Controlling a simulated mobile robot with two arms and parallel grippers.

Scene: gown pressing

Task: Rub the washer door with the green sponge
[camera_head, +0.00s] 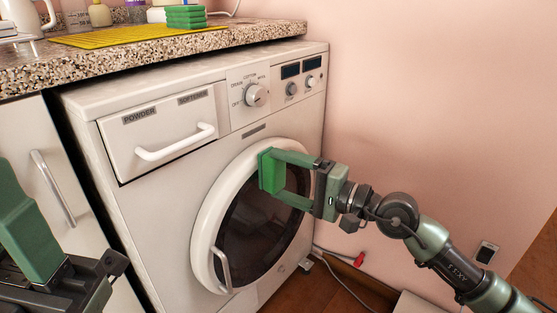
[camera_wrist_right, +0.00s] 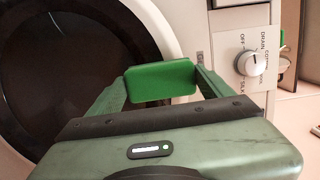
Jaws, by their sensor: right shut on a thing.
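The washer door (camera_head: 208,220) is a white ring around dark glass on the front of the white washer, and it looks closed. It also shows in the right wrist view (camera_wrist_right: 150,28). My right gripper (camera_head: 279,174) is shut on the green sponge (camera_head: 268,174), which stands between its fingertips at the door's upper part. In the right wrist view the sponge (camera_wrist_right: 160,82) is held across the two fingers. I cannot tell whether it touches the door. My left gripper (camera_head: 30,225) is only partly in view at the lower left, away from the washer, and its opening is unclear.
The door handle (camera_head: 221,270) sits at the ring's lower left. A detergent drawer (camera_head: 160,140) and a dial (camera_head: 256,95) are above. More green sponges (camera_head: 186,17) and a yellow mat (camera_head: 130,36) lie on the speckled counter (camera_head: 50,66). A pink wall is at the right.

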